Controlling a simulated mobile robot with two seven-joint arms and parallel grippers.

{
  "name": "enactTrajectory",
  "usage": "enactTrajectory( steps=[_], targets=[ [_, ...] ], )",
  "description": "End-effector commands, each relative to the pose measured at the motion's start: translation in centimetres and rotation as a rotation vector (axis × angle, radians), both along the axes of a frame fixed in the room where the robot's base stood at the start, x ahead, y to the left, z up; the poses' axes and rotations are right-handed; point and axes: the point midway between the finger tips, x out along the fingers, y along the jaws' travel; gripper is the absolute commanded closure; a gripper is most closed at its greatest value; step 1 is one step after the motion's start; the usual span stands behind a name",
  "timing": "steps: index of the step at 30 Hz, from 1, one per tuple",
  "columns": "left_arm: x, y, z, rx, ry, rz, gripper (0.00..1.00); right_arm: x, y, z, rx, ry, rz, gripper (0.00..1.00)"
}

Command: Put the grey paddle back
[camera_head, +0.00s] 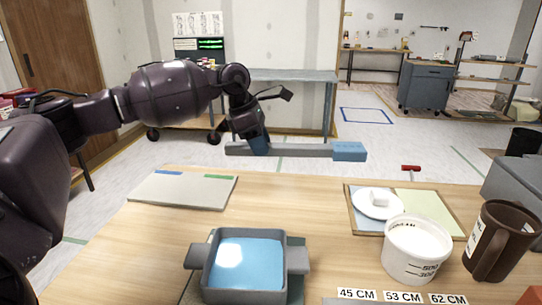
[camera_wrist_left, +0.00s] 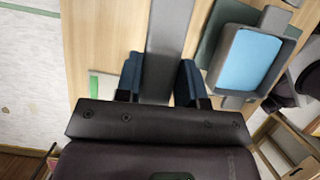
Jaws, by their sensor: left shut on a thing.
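The grey paddle (camera_head: 300,150) is a long grey bar with a blue block at its right end. It is held roughly level in the air near the table's far edge. My left gripper (camera_head: 257,145) is shut on the paddle near its left end. In the left wrist view the grey bar (camera_wrist_left: 170,35) runs between the blue finger pads of the left gripper (camera_wrist_left: 160,80). A light grey board (camera_head: 183,192) with a blue and a green strip lies on the table at the left. My right gripper is not in view.
A grey tray (camera_head: 207,262) of blue liquid stands at the front middle. A white measuring bucket (camera_head: 415,250) and a brown jug (camera_head: 497,240) stand at the right. A board (camera_head: 437,205) with a white plate (camera_head: 377,204) lies behind them. The table's middle is clear.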

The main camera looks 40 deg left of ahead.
Motion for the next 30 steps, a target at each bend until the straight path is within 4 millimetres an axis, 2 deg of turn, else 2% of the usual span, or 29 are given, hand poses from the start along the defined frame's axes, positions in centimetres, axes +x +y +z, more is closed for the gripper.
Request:
enactTrajectory(
  steps=[1,3,18,24,30],
  targets=[
    [0.0,0.0,-1.7,0.001,0.009,-0.001,0.94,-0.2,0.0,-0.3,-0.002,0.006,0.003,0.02],
    [0.0,0.0,-3.3,0.001,0.011,-0.001,0.94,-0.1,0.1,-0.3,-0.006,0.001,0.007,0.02],
    [0.0,0.0,-13.9,-0.001,0.010,0.000,0.94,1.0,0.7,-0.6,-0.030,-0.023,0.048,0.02],
    [0.0,0.0,-16.2,-0.001,0.004,-0.002,0.94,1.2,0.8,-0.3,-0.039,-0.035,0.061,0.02],
    [0.0,0.0,-16.9,-0.001,0.001,-0.002,0.94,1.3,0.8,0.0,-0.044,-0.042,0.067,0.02]
  ],
)
